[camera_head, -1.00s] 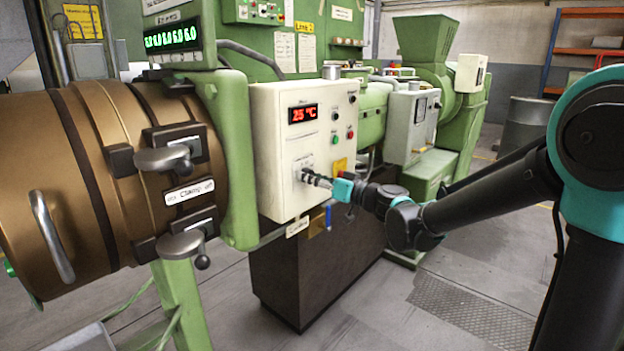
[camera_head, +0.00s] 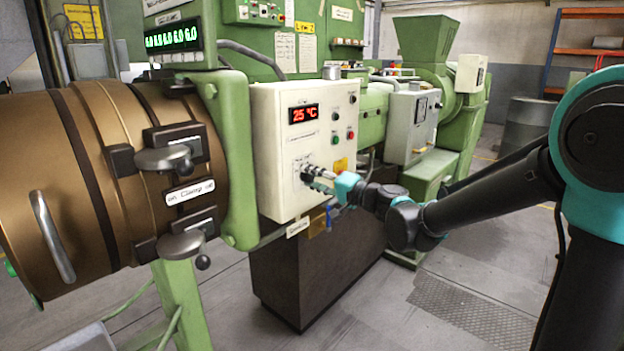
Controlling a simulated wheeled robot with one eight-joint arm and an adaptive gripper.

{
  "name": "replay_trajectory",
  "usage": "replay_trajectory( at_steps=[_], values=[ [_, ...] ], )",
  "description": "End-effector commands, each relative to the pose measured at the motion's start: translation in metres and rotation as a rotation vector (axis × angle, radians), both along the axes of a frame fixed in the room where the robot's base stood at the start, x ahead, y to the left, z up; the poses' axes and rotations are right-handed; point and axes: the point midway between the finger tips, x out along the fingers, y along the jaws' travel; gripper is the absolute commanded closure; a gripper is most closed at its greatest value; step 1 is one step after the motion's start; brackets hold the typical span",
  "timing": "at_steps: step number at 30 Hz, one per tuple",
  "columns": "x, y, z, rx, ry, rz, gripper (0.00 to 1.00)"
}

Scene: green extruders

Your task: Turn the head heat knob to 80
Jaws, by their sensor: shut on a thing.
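The white control box (camera_head: 275,166) hangs on the green extruder and carries a red display (camera_head: 303,114) reading 25 °C. A dark knob (camera_head: 307,175) is on the lower part of its front panel. My gripper (camera_head: 312,177) reaches in from the right and is shut on this knob at the panel. The fingers hide most of the knob, so its setting cannot be read.
Small buttons, red and green among them, sit on the box above my gripper. A large brown cylinder (camera_head: 60,185) with clamp handles stands at the left. A green hopper (camera_head: 424,38) stands behind at the right. The floor at the lower right (camera_head: 440,320) is clear.

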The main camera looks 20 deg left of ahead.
Motion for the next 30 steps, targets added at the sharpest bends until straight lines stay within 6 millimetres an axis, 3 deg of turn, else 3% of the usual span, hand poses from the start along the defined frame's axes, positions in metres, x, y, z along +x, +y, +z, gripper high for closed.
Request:
replay_trajectory(
  at_steps=[10, 27, 28, 30],
  values=[
    [0.0002, -0.0006, -0.0002, 0.057, 0.139, -0.002, 0.94],
    [0.0, -0.0008, -0.0003, 0.069, 0.167, -0.002, 0.94],
    [0.0, -0.0008, -0.0003, 0.069, 0.167, -0.002, 0.64],
    [0.0, -0.0007, -0.0002, 0.069, 0.167, -0.001, 0.55]
  ],
)
